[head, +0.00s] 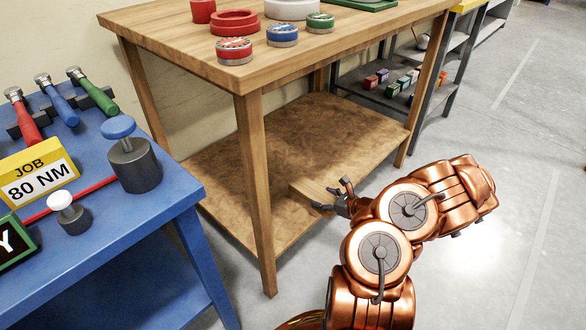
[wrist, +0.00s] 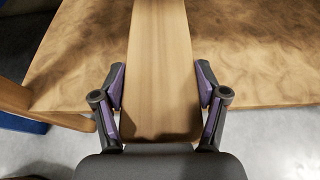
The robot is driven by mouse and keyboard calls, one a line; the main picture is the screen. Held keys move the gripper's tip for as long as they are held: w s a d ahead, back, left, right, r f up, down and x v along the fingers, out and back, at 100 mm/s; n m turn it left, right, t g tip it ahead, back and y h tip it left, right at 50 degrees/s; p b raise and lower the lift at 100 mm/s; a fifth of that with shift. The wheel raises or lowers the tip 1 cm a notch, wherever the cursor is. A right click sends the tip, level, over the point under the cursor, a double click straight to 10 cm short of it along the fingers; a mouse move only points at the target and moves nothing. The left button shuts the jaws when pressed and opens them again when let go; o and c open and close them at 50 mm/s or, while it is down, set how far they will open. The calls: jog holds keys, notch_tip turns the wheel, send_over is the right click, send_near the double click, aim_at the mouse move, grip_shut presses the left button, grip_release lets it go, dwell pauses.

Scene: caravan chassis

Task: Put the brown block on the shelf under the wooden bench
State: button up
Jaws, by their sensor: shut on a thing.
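The brown block (wrist: 160,45) is a long, light-brown wooden piece between the fingers of my gripper (wrist: 161,88) in the wrist view. My gripper (head: 333,195) is shut on the block's near part, one finger along each side. In the head view the block (head: 308,189) shows just beyond the fingers, over the front part of the lower shelf (head: 215,170) of the wooden bench (head: 170,40). The mottled shelf (wrist: 265,65) spreads behind the block in the wrist view. I cannot tell whether the block touches the shelf. Its far end is out of the wrist view.
A bench leg (head: 257,190) stands left of my gripper and another leg (head: 424,90) stands to the right. A blue table (head: 105,245) with tools is at left. A grey rack (head: 440,85) with coloured blocks stands behind. Red, blue and green tins sit on the bench top.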

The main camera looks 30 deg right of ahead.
aim_at(318, 196)
jog(key=w+a+b, duration=0.1)
jog(key=w, duration=0.3)
jog(key=w+a+f+b, duration=0.1)
jog(key=w+b, duration=0.1)
jog(key=w, duration=0.2)
jog(key=w+a+b, duration=0.1)
jog(key=w, duration=0.3)
jog(key=shift+w+a+f+b, duration=0.2)
jog(key=shift+w+a+b, duration=0.1)
jog(key=shift+w+b, duration=0.1)
jog(key=shift+w+a+f+b, duration=0.1)
jog(key=shift+w+f+b, duration=0.15)
jog(key=shift+f+b, duration=0.5)
jog(key=shift+w+f+b, duration=0.2)
jog(key=shift+f+b, duration=0.15)
jog(key=shift+f, duration=0.65)
jog(key=o, duration=1.4)
jog(key=shift+r, duration=0.1)
jog(key=p+v, duration=0.4)
jog(key=v, duration=0.6)
jog(key=shift+s, duration=0.2)
jog(key=shift+s+r, duration=0.2)
jog(key=shift+s, duration=0.55)
